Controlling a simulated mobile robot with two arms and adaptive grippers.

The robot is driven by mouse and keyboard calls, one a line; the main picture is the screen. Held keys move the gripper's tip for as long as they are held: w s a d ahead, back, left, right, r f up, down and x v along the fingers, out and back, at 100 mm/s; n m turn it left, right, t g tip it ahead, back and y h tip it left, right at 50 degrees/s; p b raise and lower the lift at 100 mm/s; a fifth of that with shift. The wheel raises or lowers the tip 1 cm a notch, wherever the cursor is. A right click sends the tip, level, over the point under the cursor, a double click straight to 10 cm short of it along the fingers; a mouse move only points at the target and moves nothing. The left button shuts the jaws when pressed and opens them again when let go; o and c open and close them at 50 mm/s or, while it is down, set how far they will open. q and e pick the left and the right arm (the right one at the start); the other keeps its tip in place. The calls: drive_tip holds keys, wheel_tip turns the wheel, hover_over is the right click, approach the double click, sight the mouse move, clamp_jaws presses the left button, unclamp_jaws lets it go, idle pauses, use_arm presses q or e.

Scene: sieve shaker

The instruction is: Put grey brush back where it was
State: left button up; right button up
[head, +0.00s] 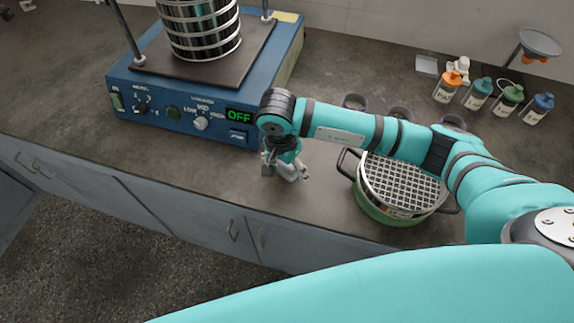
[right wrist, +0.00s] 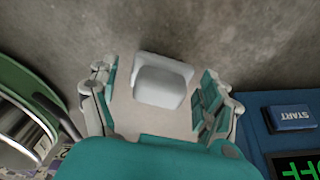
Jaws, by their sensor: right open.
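My right gripper (head: 284,170) is low over the bench, between the blue shaker and the green-based pan. In the right wrist view the gripper (right wrist: 160,100) is open, with one finger on each side of a pale grey block (right wrist: 163,82). The block lies between and slightly beyond the fingers, with a gap on both sides. It may be the grey brush, but its bristles and handle cannot be made out. In the head view the gripper and arm largely hide this spot. My left gripper is not in view.
The blue shaker (head: 185,112) carries a sieve stack (head: 200,28) and reads OFF. A pan with a mesh sieve (head: 400,185) stands to the right of the gripper. Several small bottles (head: 478,95) stand at the back right. The bench's front edge is close.

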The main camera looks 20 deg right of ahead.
sight(283, 165)
drive_tip(key=r, duration=0.3)
drive_tip(key=r+b, duration=0.1)
drive_tip(key=r, duration=0.3)
drive_tip(key=a+r+b, duration=0.1)
drive_tip(key=r, duration=0.2)
drive_tip(key=shift+s+a+r, duration=0.1)
drive_tip(key=shift+s+r, duration=0.15)
drive_tip(key=shift+r, duration=0.1)
drive_tip(key=shift+s+r, duration=0.1)
drive_tip(key=shift+r, duration=0.3)
